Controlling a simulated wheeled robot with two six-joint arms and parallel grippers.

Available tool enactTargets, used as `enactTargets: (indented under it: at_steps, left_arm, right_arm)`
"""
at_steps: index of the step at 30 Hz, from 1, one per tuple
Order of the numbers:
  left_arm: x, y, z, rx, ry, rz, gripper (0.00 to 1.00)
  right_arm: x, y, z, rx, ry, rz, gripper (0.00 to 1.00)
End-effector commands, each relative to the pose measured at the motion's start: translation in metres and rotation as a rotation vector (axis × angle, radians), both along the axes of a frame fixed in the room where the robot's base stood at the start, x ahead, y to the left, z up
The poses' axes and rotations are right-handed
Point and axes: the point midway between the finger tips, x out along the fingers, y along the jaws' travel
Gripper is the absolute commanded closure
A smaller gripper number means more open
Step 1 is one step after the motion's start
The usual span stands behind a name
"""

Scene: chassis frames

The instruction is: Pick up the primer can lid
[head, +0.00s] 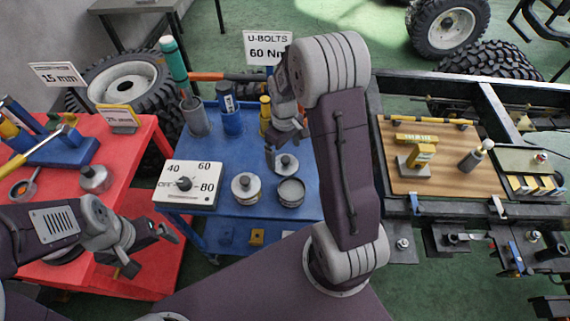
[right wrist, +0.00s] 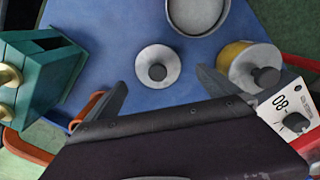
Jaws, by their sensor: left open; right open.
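A loose round grey lid (head: 286,163) with a dark knob lies on the blue cart top, behind an open can (head: 291,191) with grey contents. The right wrist view also shows the lid (right wrist: 157,72), near the open can (right wrist: 198,12). A second can (head: 246,187) has a knobbed lid on it; its yellowish side shows in the right wrist view (right wrist: 250,68). My right gripper (head: 286,146) is open and empty above the loose lid, which appears between its fingertips in the wrist view. My left gripper (head: 152,250) is open and empty by the red cart.
A dial box (head: 189,185) stands at the blue cart's front left. Blue and grey cylinders (head: 231,118) stand behind. A teal block (right wrist: 38,75) is left of the right gripper in the wrist view.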

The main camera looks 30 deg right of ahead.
Motion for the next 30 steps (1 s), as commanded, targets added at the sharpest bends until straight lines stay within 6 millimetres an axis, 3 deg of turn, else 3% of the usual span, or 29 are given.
enactTargets:
  at_steps: [2,9,17,18,20,24,30]
  left_arm:
    - [0.0,0.0,0.0,0.0,0.0,0.0,0.0]
    - [0.0,0.0,-0.005,0.0,0.0,0.0,0.0]
    - [0.0,0.0,-0.005,0.0,0.0,0.0,0.0]
    - [0.0,0.0,-0.005,0.0,0.0,0.0,0.0]
    - [0.0,0.0,-0.005,0.0,0.0,0.0,0.0]
    - [0.0,0.0,-0.005,0.0,0.0,0.0,0.0]
    - [0.0,0.0,-0.005,0.0,0.0,0.0,0.0]
  right_arm:
    - [0.0,0.0,-0.004,0.0,0.002,0.0,0.0]
    - [0.002,-0.003,-0.046,0.001,0.004,0.0,0.0]
    - [0.003,-0.003,-0.052,0.0,0.0,0.0,0.0]
    - [0.003,-0.003,-0.052,0.0,0.0,0.0,0.03]
    - [0.003,-0.003,-0.051,0.0,0.0,0.0,0.19]
    - [0.003,-0.003,-0.051,0.0,0.0,0.0,0.58]
    - [0.003,-0.003,-0.051,0.0,-0.001,0.0,0.62]
